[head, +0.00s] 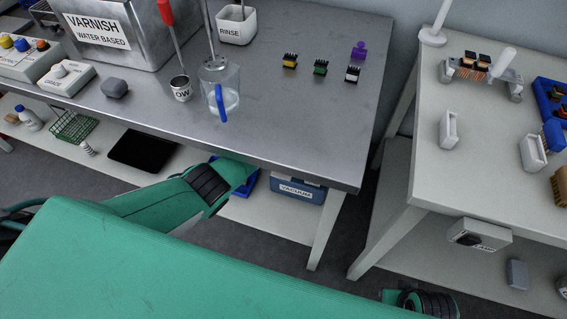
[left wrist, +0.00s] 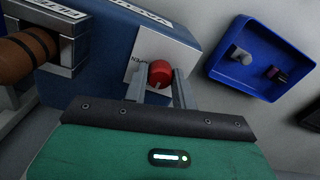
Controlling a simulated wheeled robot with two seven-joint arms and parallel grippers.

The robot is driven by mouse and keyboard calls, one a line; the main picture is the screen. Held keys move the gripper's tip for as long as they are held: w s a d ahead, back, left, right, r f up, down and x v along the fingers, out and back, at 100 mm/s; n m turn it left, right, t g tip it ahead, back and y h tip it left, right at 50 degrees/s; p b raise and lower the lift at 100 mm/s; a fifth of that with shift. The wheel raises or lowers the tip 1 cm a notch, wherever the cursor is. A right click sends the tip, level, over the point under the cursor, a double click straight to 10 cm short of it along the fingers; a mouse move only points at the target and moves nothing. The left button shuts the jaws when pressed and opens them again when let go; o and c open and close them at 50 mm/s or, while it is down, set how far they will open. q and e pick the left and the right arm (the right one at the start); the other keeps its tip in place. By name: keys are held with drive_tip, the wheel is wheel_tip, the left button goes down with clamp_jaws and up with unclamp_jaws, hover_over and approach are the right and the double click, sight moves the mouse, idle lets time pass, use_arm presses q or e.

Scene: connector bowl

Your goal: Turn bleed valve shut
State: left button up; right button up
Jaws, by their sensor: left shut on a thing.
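The bleed valve is a round red knob (left wrist: 160,73) in front of a white label plate on the blue vacuum unit (left wrist: 110,60), in the left wrist view. My left gripper (left wrist: 158,84) has one finger on each side of the knob and is shut on it. The plate's writing is mostly hidden. In the head view, the vacuum unit (head: 296,191) stands on the shelf under the grey table. There my left arm reaches under the table's front edge, and the fingers and knob are hidden. My right gripper is not in view.
A blue tray (left wrist: 262,60) with small parts lies right of the vacuum unit. A brown cylinder (left wrist: 25,55) in a metal fitting is at its left. The grey table's edge (head: 300,170) is above my left arm. A black flat item (head: 143,151) lies on the shelf.

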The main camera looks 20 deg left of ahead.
use_arm(q)
drive_tip(key=shift+w+r, duration=0.15)
idle(0.3)
drive_tip(key=o, duration=0.8)
drive_tip(key=shift+o, duration=0.9)
drive_tip(key=shift+f, duration=0.2)
